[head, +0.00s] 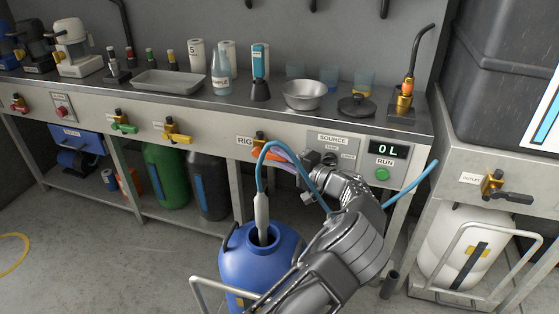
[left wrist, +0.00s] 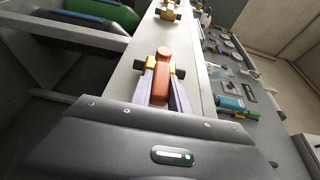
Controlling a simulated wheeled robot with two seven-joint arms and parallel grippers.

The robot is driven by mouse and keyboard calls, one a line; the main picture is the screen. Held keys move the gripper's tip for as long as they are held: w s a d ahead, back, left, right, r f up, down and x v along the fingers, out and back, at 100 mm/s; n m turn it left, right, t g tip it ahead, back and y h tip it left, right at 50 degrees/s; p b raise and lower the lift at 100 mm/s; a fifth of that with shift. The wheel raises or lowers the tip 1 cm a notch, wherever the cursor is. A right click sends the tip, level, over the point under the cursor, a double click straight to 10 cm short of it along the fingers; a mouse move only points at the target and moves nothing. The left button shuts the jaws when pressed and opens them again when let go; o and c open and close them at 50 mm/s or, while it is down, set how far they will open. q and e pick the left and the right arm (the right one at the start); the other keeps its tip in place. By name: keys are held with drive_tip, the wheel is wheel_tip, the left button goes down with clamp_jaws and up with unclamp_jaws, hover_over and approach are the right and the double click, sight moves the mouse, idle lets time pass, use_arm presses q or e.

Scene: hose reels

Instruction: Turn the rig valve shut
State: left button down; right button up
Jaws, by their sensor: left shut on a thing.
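The rig valve (head: 258,137) sits on the bench's front panel beside the "RIG" label, with a brass body and an orange-red handle (head: 265,155). My left gripper (head: 281,157) is at the valve, its pale fingers shut on the handle. In the left wrist view the handle (left wrist: 162,70) lies between the two fingers (left wrist: 164,95), with brass and dark fittings behind it. The "RIG" label is partly covered. My right gripper is not in view.
A blue hose (head: 262,172) arches down to a grey nozzle in the blue drum's (head: 240,268) mouth. The source panel (head: 333,144), a "0L" display (head: 388,150) and green run button (head: 382,174) are right of the valve. Green (head: 122,128) and yellow (head: 178,138) valves are left.

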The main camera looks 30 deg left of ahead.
use_arm(q)
drive_tip(key=shift+f, duration=0.1)
idle(0.4)
drive_tip(key=c, duration=1.2)
unclamp_jaws()
drive_tip(key=shift+c, duration=0.2)
drive_tip(key=d, duration=0.2)
drive_tip(key=d+p, duration=0.1)
drive_tip(key=d, duration=0.2)
drive_tip(key=s+d, duration=0.1)
drive_tip(key=d, duration=0.1)
drive_tip(key=shift+d+f, duration=0.1)
drive_tip(key=shift+d, duration=0.2)
